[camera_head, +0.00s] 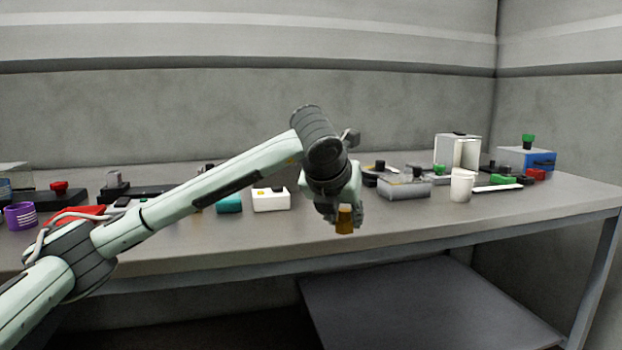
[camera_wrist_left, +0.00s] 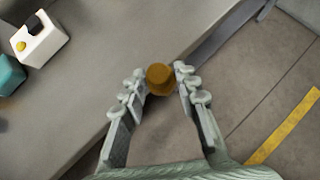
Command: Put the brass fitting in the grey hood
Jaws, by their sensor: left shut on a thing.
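The brass fitting (camera_head: 345,219) is a small golden-brown piece. My left gripper (camera_head: 343,212) is shut on it and holds it over the front part of the bench. In the left wrist view the fitting (camera_wrist_left: 160,75) sits between the two fingertips of the left gripper (camera_wrist_left: 159,80), above the bench's front edge. A pale grey, upright, box-like housing (camera_head: 446,150) at the back right of the bench looks like the grey hood. It stands well apart from the gripper. My right gripper is in neither view.
A white cup (camera_head: 461,186) stands in front of the housing, with a grey box (camera_head: 403,187) left of it. A blue box (camera_head: 526,159) is far right. A white box (camera_head: 270,200) and purple cup (camera_head: 20,216) are on the left. The bench's (camera_head: 420,221) front strip is clear.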

